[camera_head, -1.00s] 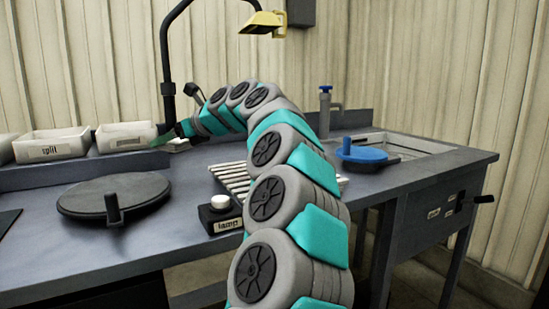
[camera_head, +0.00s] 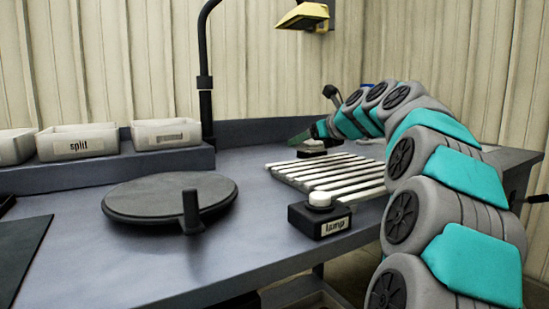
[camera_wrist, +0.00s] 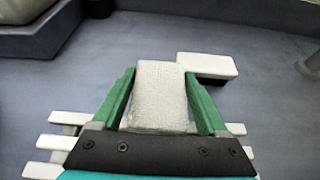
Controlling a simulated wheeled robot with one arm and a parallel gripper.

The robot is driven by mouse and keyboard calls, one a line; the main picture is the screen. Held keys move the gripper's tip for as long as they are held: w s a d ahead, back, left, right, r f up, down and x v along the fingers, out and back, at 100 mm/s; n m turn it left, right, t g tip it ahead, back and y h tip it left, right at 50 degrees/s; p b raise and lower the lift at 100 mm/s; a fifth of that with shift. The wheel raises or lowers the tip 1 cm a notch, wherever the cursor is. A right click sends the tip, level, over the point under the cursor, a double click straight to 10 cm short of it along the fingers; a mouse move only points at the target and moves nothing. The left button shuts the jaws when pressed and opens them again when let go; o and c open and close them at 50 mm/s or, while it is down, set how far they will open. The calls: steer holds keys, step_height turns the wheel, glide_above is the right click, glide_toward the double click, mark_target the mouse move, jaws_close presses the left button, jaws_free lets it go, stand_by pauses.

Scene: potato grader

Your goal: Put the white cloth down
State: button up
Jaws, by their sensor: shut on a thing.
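In the wrist view my gripper (camera_wrist: 159,74) is shut on the white cloth (camera_wrist: 160,98), a pale, textured, roughly rectangular piece between the two green fingers. The cloth is above the grey bench (camera_wrist: 60,85); I cannot tell its exact height. In the head view my gripper (camera_head: 303,136) reaches over the back of the bench, beyond the slatted rack. The cloth cannot be made out clearly there.
A white slatted rack (camera_head: 335,172) lies below my arm. A lamp switch box (camera_head: 318,219), a black round plate (camera_head: 150,195) and a "split" bin (camera_head: 78,142) stand on the bench. Bare bench lies between plate and rack.

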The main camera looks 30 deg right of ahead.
glide_above(273, 161)
steer(key=shift+w+f, duration=0.15)
steer(key=shift+f, duration=0.35)
step_height(273, 161, down, 3)
steer(key=shift+f+b, duration=0.2)
steer(key=shift+b, duration=0.4)
steer(key=shift+d+f, duration=0.1)
